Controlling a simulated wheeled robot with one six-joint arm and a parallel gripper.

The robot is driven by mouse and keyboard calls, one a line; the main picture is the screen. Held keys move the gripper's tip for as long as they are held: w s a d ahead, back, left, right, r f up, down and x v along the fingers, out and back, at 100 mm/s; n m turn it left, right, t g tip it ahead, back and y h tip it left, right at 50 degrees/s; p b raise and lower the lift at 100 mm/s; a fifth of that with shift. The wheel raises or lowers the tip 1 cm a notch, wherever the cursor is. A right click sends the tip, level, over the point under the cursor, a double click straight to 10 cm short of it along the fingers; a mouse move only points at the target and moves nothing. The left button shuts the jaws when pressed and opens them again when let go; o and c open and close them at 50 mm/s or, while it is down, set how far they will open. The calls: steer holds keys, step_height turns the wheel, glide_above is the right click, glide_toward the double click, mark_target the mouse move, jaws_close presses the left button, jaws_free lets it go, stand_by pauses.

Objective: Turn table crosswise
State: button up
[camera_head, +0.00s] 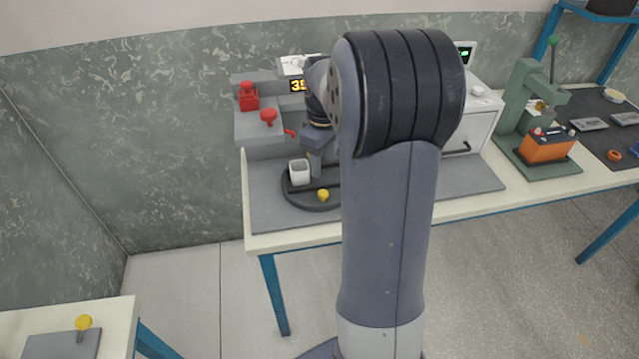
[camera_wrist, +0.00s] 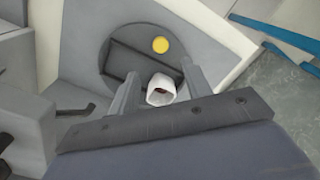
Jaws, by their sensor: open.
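The turntable (camera_head: 309,205) is a dark round disc on the grey mat of the bench. It also shows in the wrist view (camera_wrist: 122,36), where a darker bar crosses it at a slant. A white cup-like block (camera_head: 299,172) stands at its left side; the wrist view shows this block (camera_wrist: 160,90) between my fingers. A yellow knob (camera_head: 323,195) sits near the disc's front edge; it also shows in the wrist view (camera_wrist: 160,45). My gripper (camera_wrist: 163,84) is open over the turntable, with a gap on each side of the white block. My arm hides the disc's right part.
A grey unit with red knobs (camera_head: 248,97) stands behind the turntable at the left. A white box (camera_head: 470,130) is behind my arm. A green press (camera_head: 523,105) and an orange battery (camera_head: 547,146) stand further right. The mat right of my arm is bare.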

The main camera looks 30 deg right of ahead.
mark_target(323, 193)
step_height(323, 193, down, 10)
steer(key=shift+r, duration=0.2)
jaws_close()
stand_by(0.6)
